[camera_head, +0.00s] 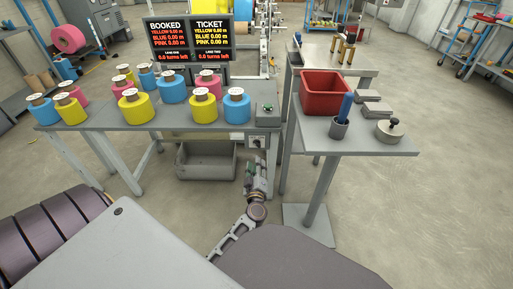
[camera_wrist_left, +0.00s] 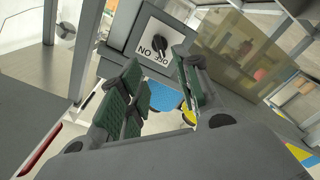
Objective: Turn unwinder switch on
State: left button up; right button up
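The unwinder switch (camera_head: 257,143) is a small white plate with a black knob on the front below the table's right end. In the left wrist view, the black rotary knob (camera_wrist_left: 160,45) stands on the white plate, with ON and OFF labels appearing upside down. Its handle seems to slant toward OFF, though this is hard to tell. My left gripper (camera_head: 256,167) is just below and in front of the switch. In the left wrist view, the left gripper's green-padded fingers (camera_wrist_left: 158,75) are apart, with nothing between them, and the knob lies beyond their tips. My right gripper is out of view.
The grey table (camera_head: 190,121) holds several yellow, blue and pink rolls and a box with a green button (camera_head: 267,108). A grey bin (camera_head: 206,174) sits below. To the right, a stand (camera_head: 375,147) bears a red bin (camera_head: 325,92). Its post is close to my left arm.

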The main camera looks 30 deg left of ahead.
aim_at(257, 145)
pick_arm(q)
jog(key=shift+b+x, duration=1.8)
jog(key=shift+x, duration=3.5)
jog(key=shift+w+a, duration=0.2)
jog(key=shift+w, duration=0.25)
jog(key=shift+w+a, duration=0.15)
jog(key=shift+w, duration=0.1)
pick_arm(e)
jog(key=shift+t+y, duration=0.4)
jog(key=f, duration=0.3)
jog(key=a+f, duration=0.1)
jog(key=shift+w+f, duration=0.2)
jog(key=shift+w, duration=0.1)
pick_arm(q)
jog(key=shift+c, duration=0.5)
grip_shut()
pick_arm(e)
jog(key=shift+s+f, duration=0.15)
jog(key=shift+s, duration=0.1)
